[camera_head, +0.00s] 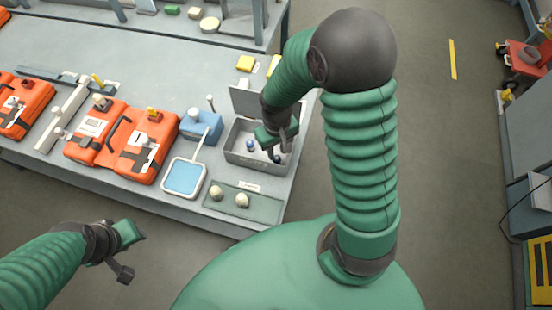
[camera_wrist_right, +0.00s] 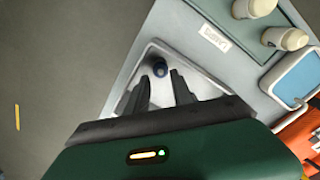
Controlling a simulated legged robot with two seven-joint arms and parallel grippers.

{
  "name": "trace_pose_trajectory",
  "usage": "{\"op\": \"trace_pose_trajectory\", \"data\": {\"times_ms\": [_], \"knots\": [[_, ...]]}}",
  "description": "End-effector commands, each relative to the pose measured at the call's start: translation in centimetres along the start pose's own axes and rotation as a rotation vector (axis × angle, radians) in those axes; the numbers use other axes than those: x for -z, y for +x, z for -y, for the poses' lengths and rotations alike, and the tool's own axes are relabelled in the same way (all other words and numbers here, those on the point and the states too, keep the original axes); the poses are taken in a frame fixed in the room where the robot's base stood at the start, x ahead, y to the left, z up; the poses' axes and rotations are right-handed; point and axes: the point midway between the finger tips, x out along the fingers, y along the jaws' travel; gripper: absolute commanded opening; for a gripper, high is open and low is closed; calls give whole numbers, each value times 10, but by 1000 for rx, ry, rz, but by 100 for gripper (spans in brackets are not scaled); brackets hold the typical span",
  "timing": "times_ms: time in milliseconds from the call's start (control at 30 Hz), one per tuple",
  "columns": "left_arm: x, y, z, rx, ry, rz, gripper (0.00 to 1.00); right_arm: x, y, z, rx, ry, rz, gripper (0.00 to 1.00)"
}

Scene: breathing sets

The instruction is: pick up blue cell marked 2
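The number marks are too small to read. My left gripper (camera_head: 128,253) is open and empty, off the table's front edge.
A green tray (camera_head: 262,208) with two pale knobs lies in front of the box. A blue-windowed frame (camera_head: 184,178) and a blue block (camera_head: 201,128) stand left of it. Orange cases (camera_head: 122,140) lie farther left. The box lid (camera_head: 246,101) stands raised behind.

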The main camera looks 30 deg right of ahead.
Motion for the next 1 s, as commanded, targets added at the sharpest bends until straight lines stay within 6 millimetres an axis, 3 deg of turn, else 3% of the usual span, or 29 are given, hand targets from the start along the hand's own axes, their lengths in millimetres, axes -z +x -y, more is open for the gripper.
{"op": "trace_pose_trajectory", "data": {"times_ms": [400,633,833,1000], "knots": [[1,-3,0,0,0,0,36,2,58,1,0,0,1,28],[1,-3,0,0,0,0,36,2,59,1,0,0,-3,27],[1,-3,0,0,0,0,36,2,58,1,0,0,-2,1],[1,-3,0,0,0,0,36,3,58,1,0,0,-2,0]]}}
